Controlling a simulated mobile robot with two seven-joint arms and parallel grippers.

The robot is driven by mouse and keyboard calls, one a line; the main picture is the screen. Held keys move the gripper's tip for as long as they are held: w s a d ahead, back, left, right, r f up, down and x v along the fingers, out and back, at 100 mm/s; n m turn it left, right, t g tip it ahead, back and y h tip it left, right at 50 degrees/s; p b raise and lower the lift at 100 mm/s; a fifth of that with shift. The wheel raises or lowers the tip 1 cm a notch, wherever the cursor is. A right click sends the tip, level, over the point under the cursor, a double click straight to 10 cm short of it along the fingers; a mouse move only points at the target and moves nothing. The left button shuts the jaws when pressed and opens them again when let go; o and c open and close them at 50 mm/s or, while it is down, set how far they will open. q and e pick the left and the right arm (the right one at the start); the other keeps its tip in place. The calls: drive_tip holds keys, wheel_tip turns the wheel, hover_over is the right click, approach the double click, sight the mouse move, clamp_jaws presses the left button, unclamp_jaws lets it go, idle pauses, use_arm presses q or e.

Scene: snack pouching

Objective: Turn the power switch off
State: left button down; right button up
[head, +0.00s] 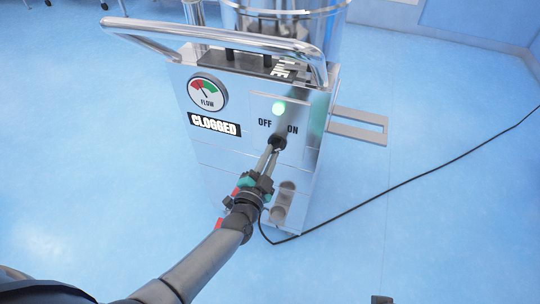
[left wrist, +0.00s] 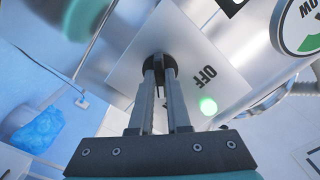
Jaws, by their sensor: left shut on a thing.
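The power switch is a dark round knob (head: 279,141) on a silver plate on the machine's front, below the OFF and ON labels. A green light (head: 279,108) glows above it. My left gripper (head: 275,147) reaches it from the front and is shut on the knob. The left wrist view shows the two fingers (left wrist: 160,80) on either side of the dark knob (left wrist: 159,62). The green light (left wrist: 208,106) is lit there too. The fingers hide part of the knob, so I cannot tell which label it points to.
The machine (head: 215,150) has a FLOW gauge (head: 207,93), a CLOGGED label (head: 214,124) and a metal handle bar (head: 200,42) across its top. A black cable (head: 400,184) runs over the blue floor on the right. The floor around the machine is mostly clear.

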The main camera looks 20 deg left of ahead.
use_arm(q)
drive_tip(key=shift+n, duration=0.3)
drive_tip(key=n, duration=0.2)
drive_tip(key=shift+d+n+p, duration=0.1)
drive_tip(key=shift+n+p, duration=0.25)
drive_tip(key=shift+n, duration=0.05)
drive_tip(key=n, duration=0.3)
drive_tip(key=shift+n, duration=0.3)
drive_tip(key=n, duration=0.4)
drive_tip(key=shift+d+n, duration=0.1)
drive_tip(key=shift+n, duration=0.2)
drive_tip(key=shift+d+n, duration=0.1)
drive_tip(key=shift+n, duration=3)
use_arm(e)
drive_tip(key=shift+s+f, duration=0.2)
drive_tip(key=shift+f, duration=0.55)
drive_tip(key=shift+s, duration=0.15)
